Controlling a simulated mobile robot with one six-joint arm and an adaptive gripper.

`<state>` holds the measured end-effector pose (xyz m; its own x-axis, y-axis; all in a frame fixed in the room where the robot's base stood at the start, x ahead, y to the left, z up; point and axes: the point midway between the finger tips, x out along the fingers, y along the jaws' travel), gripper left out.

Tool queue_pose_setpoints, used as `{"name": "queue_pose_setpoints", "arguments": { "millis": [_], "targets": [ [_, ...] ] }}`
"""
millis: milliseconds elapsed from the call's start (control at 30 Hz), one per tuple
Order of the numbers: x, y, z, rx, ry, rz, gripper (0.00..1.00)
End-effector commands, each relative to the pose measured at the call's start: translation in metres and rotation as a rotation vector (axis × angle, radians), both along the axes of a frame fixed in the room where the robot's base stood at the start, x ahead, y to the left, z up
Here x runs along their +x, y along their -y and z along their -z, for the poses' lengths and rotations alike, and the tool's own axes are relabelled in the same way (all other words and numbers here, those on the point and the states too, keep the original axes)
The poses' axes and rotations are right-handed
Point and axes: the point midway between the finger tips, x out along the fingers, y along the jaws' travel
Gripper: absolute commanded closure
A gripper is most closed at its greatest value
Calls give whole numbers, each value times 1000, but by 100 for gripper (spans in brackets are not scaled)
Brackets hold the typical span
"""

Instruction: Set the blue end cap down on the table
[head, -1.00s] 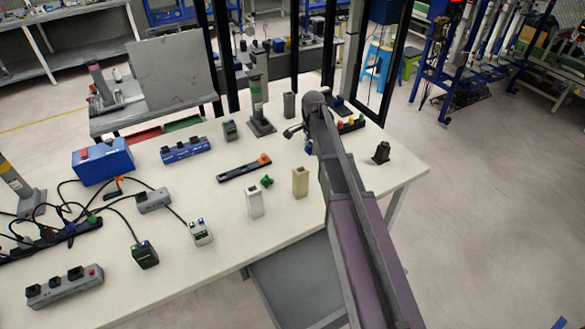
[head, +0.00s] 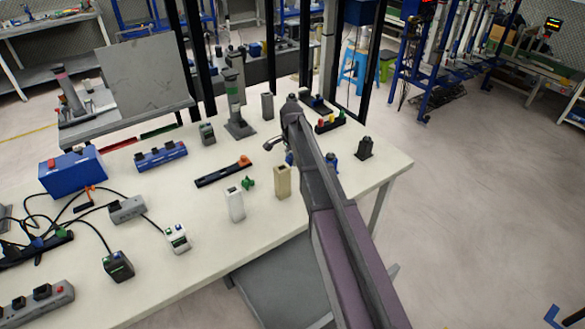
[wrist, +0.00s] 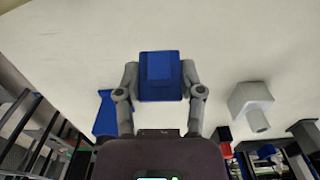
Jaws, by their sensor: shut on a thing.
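The blue end cap (wrist: 160,75) sits between the two fingers of my gripper (wrist: 160,82) in the wrist view, with pale table surface behind it. My gripper is shut on it. In the head view my gripper (head: 276,146) is over the far right part of the white table (head: 330,205), and a small bit of blue shows beside it. I cannot tell whether the cap touches the table.
A beige block (head: 283,182), a white block (head: 235,205) and a green piece (head: 248,183) stand nearby. A dark strip (head: 222,173) lies left of my gripper. A blue part (head: 331,162) and a black part (head: 365,148) stand right of my arm. Bare table lies between them.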

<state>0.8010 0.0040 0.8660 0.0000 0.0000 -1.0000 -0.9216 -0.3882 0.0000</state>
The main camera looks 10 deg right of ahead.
Motion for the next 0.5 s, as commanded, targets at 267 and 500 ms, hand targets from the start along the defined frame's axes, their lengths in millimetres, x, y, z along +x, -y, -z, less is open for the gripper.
{"name": "queue_pose_setpoints", "arguments": {
  "millis": [267,500],
  "targets": [
    [0,0,4,0,0,0,82],
    [0,0,23,0,0,0,82]
  ]
}}
